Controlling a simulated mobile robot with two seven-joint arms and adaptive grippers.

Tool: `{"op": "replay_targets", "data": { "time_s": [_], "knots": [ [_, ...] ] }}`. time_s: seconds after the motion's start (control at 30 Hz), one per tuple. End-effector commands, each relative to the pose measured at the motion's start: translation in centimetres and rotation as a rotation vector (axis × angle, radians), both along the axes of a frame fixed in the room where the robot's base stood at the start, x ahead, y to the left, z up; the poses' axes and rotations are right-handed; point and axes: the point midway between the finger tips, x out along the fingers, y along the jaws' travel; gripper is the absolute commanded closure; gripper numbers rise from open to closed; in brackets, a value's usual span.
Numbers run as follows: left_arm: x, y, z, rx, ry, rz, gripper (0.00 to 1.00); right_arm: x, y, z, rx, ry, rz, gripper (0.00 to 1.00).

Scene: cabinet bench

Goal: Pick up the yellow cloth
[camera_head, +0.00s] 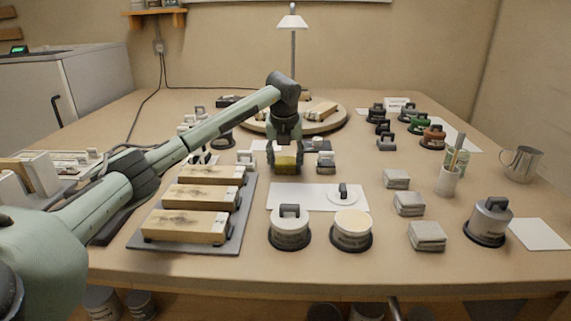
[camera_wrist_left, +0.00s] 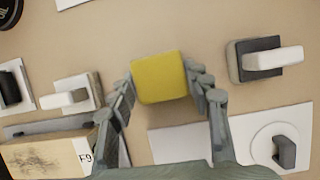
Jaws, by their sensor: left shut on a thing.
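The yellow cloth (camera_head: 286,163) is a small folded yellow block in the middle of the bench in the head view. It also shows in the left wrist view (camera_wrist_left: 158,77), between the two fingers. My left gripper (camera_head: 285,168) points down over the bench, its fingers shut on the cloth from both sides. In the left wrist view the left gripper (camera_wrist_left: 163,84) has a finger against each side of the cloth. I cannot tell for sure whether the cloth touches the bench. My right gripper does not show.
Wooden blocks on a grey tray (camera_head: 233,237) stand front left of the cloth. A white sheet (camera_head: 287,193) lies just in front, with lidded pots (camera_head: 290,232) nearer. Small handled blocks (camera_head: 326,166) flank the cloth. Folded grey cloths (camera_head: 409,204) lie to the right.

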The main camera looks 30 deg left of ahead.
Motion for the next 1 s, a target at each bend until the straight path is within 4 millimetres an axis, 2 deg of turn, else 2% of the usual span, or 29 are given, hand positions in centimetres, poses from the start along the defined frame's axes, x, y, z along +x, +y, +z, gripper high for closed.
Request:
{"op": "replay_targets", "data": {
  "time_s": [0.23, 0.4, 0.8, 1.0],
  "knots": [
    [0.0, 0.0, 1.3, -0.001, -0.002, 0.001, 0.71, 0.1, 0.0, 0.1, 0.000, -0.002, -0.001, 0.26],
    [0.1, 0.0, 4.2, 0.000, -0.006, 0.001, 0.71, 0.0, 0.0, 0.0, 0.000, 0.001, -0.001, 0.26],
    [-4.5, 7.3, 9.2, 0.001, -0.002, 0.004, 0.71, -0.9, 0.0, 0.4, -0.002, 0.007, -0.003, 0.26],
    [-5.8, 9.4, 10.7, 0.001, -0.001, 0.001, 0.71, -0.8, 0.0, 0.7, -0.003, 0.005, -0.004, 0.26]
  ]
}}
